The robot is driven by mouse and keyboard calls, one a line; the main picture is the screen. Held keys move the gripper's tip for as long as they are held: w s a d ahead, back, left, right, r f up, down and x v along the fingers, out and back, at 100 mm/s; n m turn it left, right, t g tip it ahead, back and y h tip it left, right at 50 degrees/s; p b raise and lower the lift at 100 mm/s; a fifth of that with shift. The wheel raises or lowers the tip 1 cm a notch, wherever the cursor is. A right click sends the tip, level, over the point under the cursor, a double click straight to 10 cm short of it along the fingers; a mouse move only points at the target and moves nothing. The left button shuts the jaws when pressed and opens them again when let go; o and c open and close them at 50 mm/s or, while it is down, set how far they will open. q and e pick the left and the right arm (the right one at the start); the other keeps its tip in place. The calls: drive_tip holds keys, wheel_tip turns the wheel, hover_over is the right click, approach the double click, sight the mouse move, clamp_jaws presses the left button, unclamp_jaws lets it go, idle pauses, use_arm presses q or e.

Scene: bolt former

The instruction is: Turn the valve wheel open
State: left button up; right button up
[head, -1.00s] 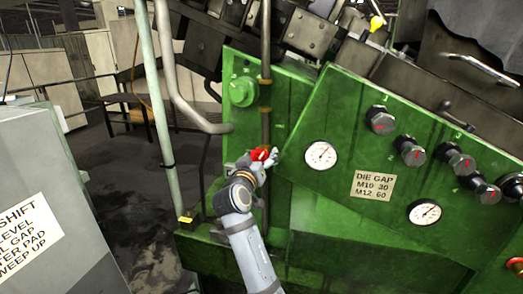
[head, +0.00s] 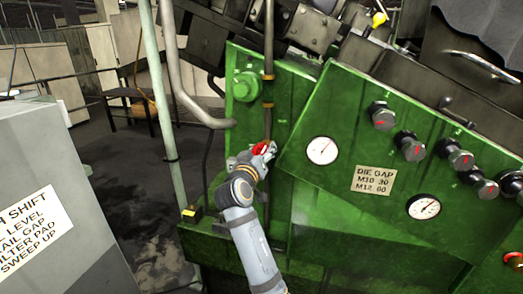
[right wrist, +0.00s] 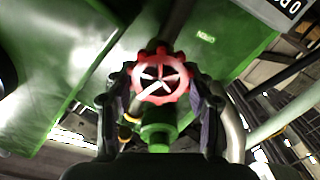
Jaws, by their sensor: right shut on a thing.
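The red valve wheel (right wrist: 152,76) sits on a green stem in the middle of the right wrist view. It has a scalloped rim and several spokes. In the head view the wheel (head: 264,148) is small and partly hidden by my right gripper (head: 255,156), in front of the vertical pipe on the green machine. In the right wrist view my right gripper (right wrist: 160,95) has one dark finger on each side of the wheel and is shut on its rim. My left gripper is in neither view.
A grey cabinet (head: 60,160) stands at the left. Pale pipes (head: 166,110) rise beside the arm. Open floor lies between cabinet and machine.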

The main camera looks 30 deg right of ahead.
drive_tip(key=n+p, duration=0.3)
drive_tip(key=n, duration=0.1)
drive_tip(key=shift+r, duration=0.15)
drive_tip(key=n+p, duration=0.3)
drive_tip(key=shift+w+a+n, duration=0.1)
drive_tip(key=shift+n, duration=0.3)
drive_tip(key=n+p, duration=0.6)
drive_tip(key=n, duration=0.1)
drive_tip(key=shift+f, duration=0.25)
drive_tip(key=n+p, duration=0.3)
drive_tip(key=shift+f+n+p, duration=0.1)
drive_tip(key=shift+n+p, duration=0.2)
drive_tip(key=shift+n, duration=0.1)
drive_tip(key=n+p, duration=0.4)
drive_tip(key=shift+f+n, duration=0.1)
drive_tip(key=shift+n, duration=0.2)
drive_tip(key=n+p, duration=0.3)
drive_tip(key=n, duration=0.1)
drive_tip(key=shift+f, duration=0.15)
drive_tip(key=shift+s+f+n+p, duration=0.15)
drive_tip(key=shift+s+n+p, duration=0.05)
drive_tip(key=shift+n+p, duration=0.7)
drive_tip(key=shift+n, duration=0.3)
